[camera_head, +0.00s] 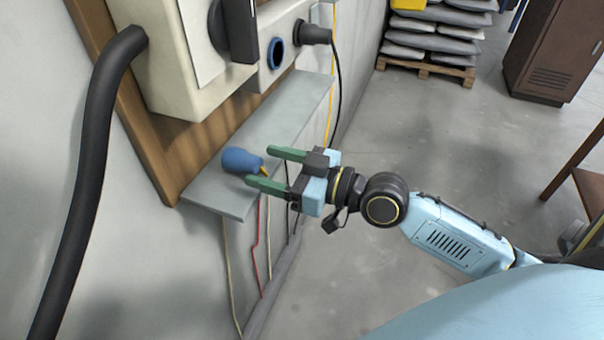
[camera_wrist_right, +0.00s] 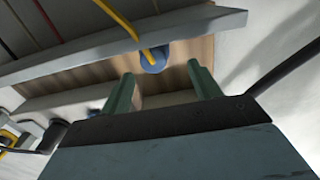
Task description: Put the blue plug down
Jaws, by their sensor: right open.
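The blue plug (camera_head: 239,160) sits on a grey shelf (camera_head: 277,121) below a wall box, near the shelf's front left end. A yellow cable comes from its end facing the gripper. It also shows in the right wrist view (camera_wrist_right: 153,62), with the yellow cable running up from it. My right gripper (camera_head: 259,167) is open, its two green fingers pointing at the plug. In the right wrist view the fingers (camera_wrist_right: 164,80) are apart, with nothing between them and the plug just beyond the tips. My left gripper is not in view.
A pale wall box (camera_head: 160,70) on a wooden board has a blue-rimmed socket (camera_head: 277,53) and a black plug (camera_head: 313,33). A thick black cable (camera_head: 88,160) hangs at left. Thin coloured wires hang below the shelf.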

